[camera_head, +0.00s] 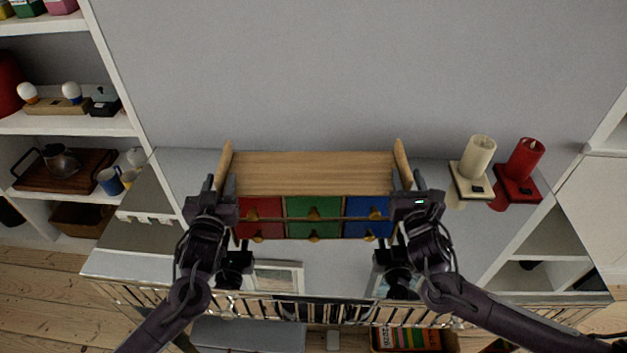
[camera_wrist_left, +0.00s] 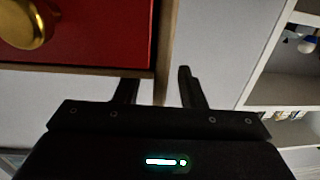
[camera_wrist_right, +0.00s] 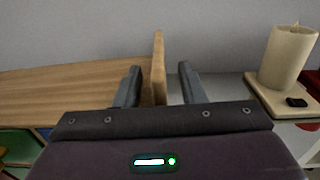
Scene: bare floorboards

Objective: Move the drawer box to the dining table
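The drawer box (camera_head: 315,172) is wooden with red, green and blue drawers and gold knobs. It stands on a grey-white cabinet top against the wall. My left gripper (camera_head: 223,186) is at its left side panel; in the left wrist view the open fingers (camera_wrist_left: 158,88) stand on either side of the panel's edge, with the red drawer (camera_wrist_left: 85,35) beside them. My right gripper (camera_head: 408,182) is at the right side panel; in the right wrist view its open fingers (camera_wrist_right: 157,85) straddle the upright panel (camera_wrist_right: 158,62) with gaps on both sides. No dining table is in view.
A cream candle (camera_head: 478,158) and a red candle (camera_head: 524,160) stand on holders right of the box. White shelves (camera_head: 70,125) with cups and a tray are at the left. Picture frames (camera_head: 278,277) lie near the cabinet's front edge.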

